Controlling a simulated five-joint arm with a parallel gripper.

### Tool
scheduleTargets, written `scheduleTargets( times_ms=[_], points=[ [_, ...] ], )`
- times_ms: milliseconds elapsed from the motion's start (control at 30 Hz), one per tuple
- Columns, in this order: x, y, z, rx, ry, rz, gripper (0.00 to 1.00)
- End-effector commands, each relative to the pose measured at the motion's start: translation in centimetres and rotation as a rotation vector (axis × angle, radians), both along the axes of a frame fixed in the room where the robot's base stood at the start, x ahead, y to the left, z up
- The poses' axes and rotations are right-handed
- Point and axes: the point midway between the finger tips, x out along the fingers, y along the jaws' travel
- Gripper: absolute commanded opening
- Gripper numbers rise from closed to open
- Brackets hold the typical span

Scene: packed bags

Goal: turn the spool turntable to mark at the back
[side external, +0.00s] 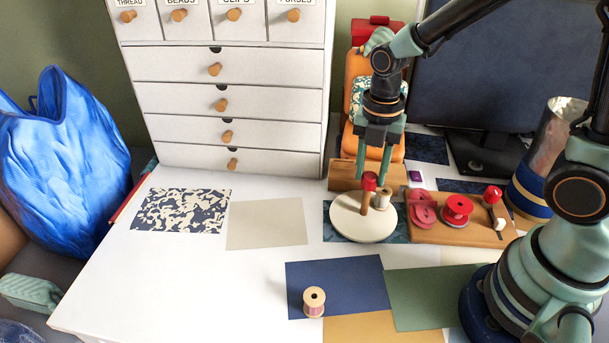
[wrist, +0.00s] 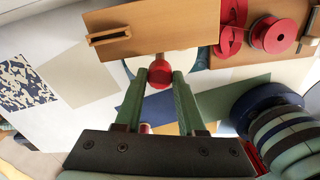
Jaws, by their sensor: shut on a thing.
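The spool turntable (side external: 355,229) is a round cream disc at the back right of the white table, on a dark teal patterned sheet. In the wrist view the red knob (wrist: 160,74) sits between the fingertips, and only part of the disc shows. I cannot make out a mark at the back; the fingers and wooden block may hide it.
A wooden block (side external: 343,178) stands close behind the disc. A wooden board (side external: 450,233) with red spools lies to its right. A loose spool (side external: 314,301) stands on a blue sheet in front. White drawers (side external: 235,100) stand back left. The table's left front is clear.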

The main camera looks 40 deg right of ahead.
Motion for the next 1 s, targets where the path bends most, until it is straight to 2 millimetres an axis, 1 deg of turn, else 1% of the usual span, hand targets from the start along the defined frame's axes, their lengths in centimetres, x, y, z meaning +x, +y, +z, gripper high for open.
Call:
scheduleTargets(
  times_ms=[33,1000],
  points=[
    [0.10,0.25,0.12,0.000,-0.004,0.031,0.00],
    [0.01,0.24,0.11,-0.001,-0.001,0.516,0.00]
  ],
)
